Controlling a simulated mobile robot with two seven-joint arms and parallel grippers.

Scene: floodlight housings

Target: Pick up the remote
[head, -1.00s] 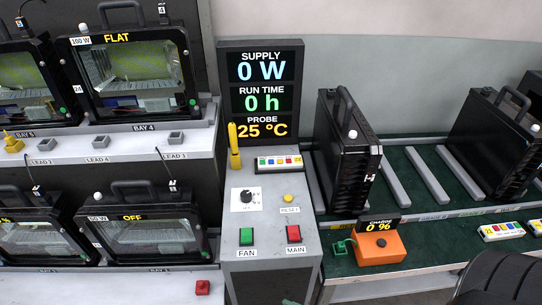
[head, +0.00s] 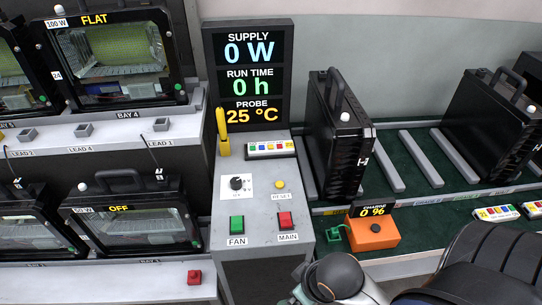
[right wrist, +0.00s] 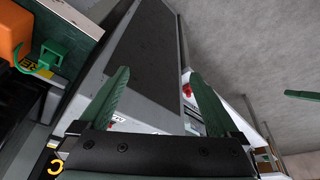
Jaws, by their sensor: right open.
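A white remote-like strip with coloured buttons (head: 270,149) lies on the back of the grey control console (head: 228,262) in the head view, right of a yellow probe. Similar button strips (head: 496,213) lie on the right bench, and I cannot tell which one is the remote. My right gripper (right wrist: 158,76) is open and empty in the right wrist view, with the console's side beyond its green fingers. My right arm shows at the bottom of the head view. A thin green tip (right wrist: 302,95), perhaps my left gripper's, shows at the right wrist view's edge.
The console also holds a knob, a green FAN switch (head: 237,224) and a red MAIN switch (head: 286,220). An orange charge box (head: 374,234) sits right of it. Black housings (head: 338,140) stand on the green slotted bench. Floodlight bays fill the left.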

